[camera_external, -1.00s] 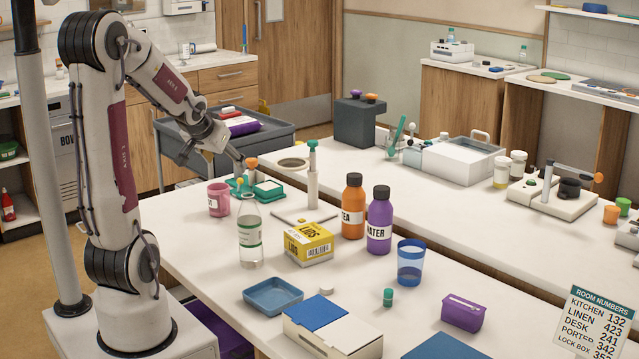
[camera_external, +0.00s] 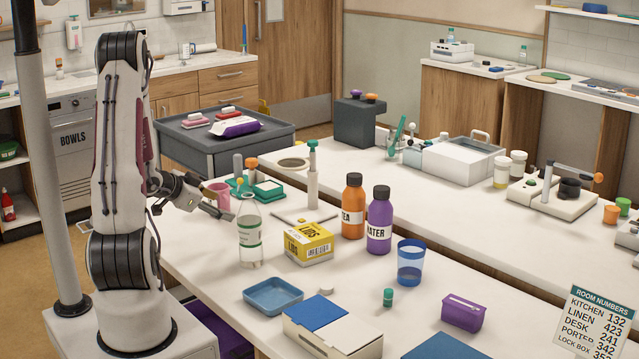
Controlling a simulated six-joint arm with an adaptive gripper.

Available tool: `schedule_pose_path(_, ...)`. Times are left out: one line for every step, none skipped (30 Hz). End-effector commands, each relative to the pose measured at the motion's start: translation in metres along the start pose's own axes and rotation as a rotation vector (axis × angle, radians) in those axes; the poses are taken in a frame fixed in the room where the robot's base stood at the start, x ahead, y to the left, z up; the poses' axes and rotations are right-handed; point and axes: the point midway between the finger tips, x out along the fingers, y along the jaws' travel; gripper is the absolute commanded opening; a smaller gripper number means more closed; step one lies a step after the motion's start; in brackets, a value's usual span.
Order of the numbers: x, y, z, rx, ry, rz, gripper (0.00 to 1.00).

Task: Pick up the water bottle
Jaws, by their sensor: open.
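A purple bottle (camera_external: 379,222) with a black cap stands upright on the near table; its label shows "ATER". An orange bottle (camera_external: 353,208) with a label ending "EA" stands just to its left. A clear bottle (camera_external: 250,254) with a green-edged label stands upright further left, its top uncapped. My gripper (camera_external: 224,207) is open and empty, low over the table, just left of the clear bottle's upper part and well apart from the purple bottle. Whether a fingertip touches the clear bottle cannot be told.
A pink mug (camera_external: 219,191) is close behind my gripper. A yellow box (camera_external: 308,245) stands between the clear and purple bottles. A blue tumbler (camera_external: 410,264) is right of the purple bottle. A blue tray (camera_external: 272,299) and a white box (camera_external: 333,334) lie at the front.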

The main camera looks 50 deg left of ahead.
Motion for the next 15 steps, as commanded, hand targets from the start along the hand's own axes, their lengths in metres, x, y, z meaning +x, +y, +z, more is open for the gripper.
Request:
schedule_pose_path(0.001,0.006,0.009,-0.001,0.023,0.024,0.6)
schedule_pose_path(0.001,0.01,0.011,0.002,0.041,0.038,0.6)
schedule_pose_path(0.001,0.015,0.015,0.005,0.065,0.057,0.6)
schedule_pose_path(0.001,0.019,0.017,0.006,0.085,0.071,0.6)
schedule_pose_path(0.0,0.023,0.019,0.007,0.105,0.085,0.6)
schedule_pose_path(-0.001,0.029,0.022,0.007,0.132,0.103,0.6)
schedule_pose_path(-0.003,0.033,0.024,0.005,0.153,0.115,0.6)
schedule_pose_path(-0.004,0.037,0.025,0.003,0.174,0.128,0.6)
schedule_pose_path(-0.006,0.043,0.027,0.001,0.203,0.144,0.6)
schedule_pose_path(-0.009,0.046,0.028,-0.003,0.225,0.154,0.6)
schedule_pose_path(-0.01,0.051,0.029,-0.007,0.247,0.166,0.6)
schedule_pose_path(-0.014,0.056,0.03,-0.013,0.277,0.18,0.6)
schedule_pose_path(-0.016,0.06,0.031,-0.018,0.3,0.191,0.6)
schedule_pose_path(-0.019,0.065,0.031,-0.024,0.322,0.201,0.6)
schedule_pose_path(-0.023,0.07,0.031,-0.034,0.353,0.214,0.6)
